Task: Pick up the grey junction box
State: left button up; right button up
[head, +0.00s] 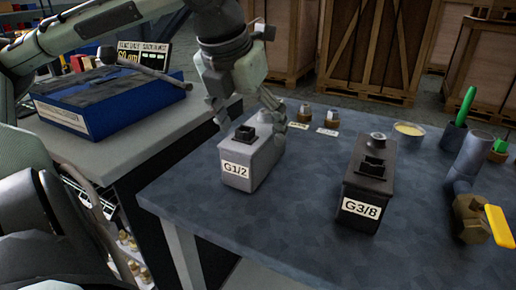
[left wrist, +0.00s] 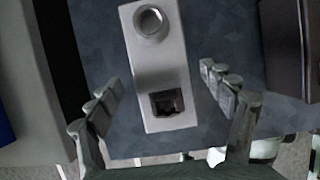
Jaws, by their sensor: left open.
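The grey junction box (head: 262,163), labelled G1/2, stands upright on the blue-grey table (head: 310,225) near its left edge. It has a dark square socket on top. My left gripper (head: 250,122) is open and points down, with its fingers spread at the box's upper part. In the left wrist view the grey box (left wrist: 157,55) shows from above, with a round fitting and a dark square socket. It lies between the open fingers of the left gripper (left wrist: 165,100), with gaps on both sides. My right gripper is not in view.
A black box (head: 368,185) labelled G3/8 stands to the right. Small fittings (head: 304,113), a shallow dish (head: 408,131) and a pipe with a yellow-handled valve (head: 473,210) are behind and right. A blue case (head: 110,105) lies on the left bench. The table front is clear.

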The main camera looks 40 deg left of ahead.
pick_arm(q)
jog(key=x, duration=0.3)
jog(key=shift+w+f+b, duration=0.3)
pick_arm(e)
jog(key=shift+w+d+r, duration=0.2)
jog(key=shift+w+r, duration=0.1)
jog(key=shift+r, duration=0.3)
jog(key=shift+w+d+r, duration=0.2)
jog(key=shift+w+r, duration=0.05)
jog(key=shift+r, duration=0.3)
